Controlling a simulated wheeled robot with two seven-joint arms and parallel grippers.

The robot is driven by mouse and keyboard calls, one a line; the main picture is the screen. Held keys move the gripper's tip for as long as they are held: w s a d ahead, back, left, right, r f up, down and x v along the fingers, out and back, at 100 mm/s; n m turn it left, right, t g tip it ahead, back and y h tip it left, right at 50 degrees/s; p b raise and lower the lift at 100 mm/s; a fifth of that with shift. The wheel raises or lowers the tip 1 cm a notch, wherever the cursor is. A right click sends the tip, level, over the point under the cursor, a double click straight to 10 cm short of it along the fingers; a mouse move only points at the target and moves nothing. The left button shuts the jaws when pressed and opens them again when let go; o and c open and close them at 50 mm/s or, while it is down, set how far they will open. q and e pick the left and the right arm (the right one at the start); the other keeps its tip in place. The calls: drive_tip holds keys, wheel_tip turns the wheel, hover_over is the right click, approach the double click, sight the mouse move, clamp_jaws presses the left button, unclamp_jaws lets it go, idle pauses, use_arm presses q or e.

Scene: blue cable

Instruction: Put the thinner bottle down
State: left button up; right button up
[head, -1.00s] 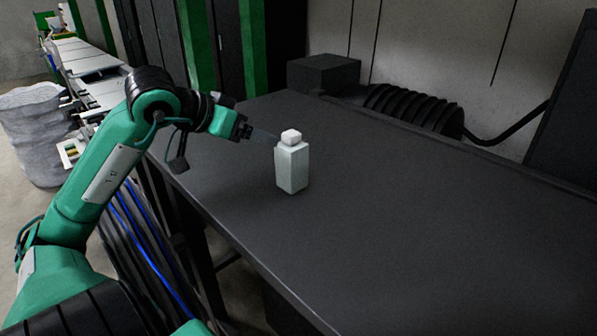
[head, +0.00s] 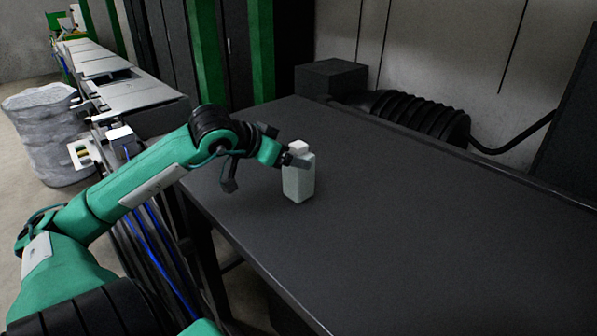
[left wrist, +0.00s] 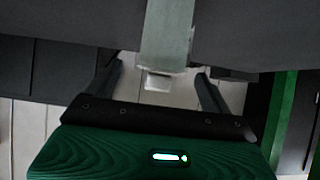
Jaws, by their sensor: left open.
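One pale grey-green square bottle (head: 299,184) with a white cap (head: 298,147) stands upright on the dark table (head: 400,230). No second bottle is in view to compare its thickness. My left gripper (head: 293,160) is at the bottle's upper part, just below the cap, and hides some of its shoulder. In the left wrist view the bottle (left wrist: 166,35) shows upside down, its cap (left wrist: 158,82) lying between the two spread fingers (left wrist: 158,76), with gaps on both sides. My right gripper is not in view.
A black ribbed hose (head: 420,118) and a dark box (head: 331,78) lie along the table's back edge by the wall. The table is clear to the right of the bottle. The near table edge (head: 240,240) runs below my left arm.

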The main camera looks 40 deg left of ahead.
sight(295, 154)
use_arm(q)
drive_tip(key=shift+w+p, duration=0.35)
drive_tip(key=shift+p, duration=0.05)
drive_tip(key=p+x, duration=0.1)
drive_tip(key=x, duration=0.1)
drive_tip(key=shift+w+f+p, duration=0.25)
drive_tip(key=shift+f+p, duration=0.05)
drive_tip(key=shift+w+d+f, duration=0.1)
drive_tip(key=shift+w+f, duration=0.4)
drive_tip(key=shift+f, duration=0.05)
drive_tip(key=shift+r, duration=0.1)
drive_tip(key=c, duration=1.4)
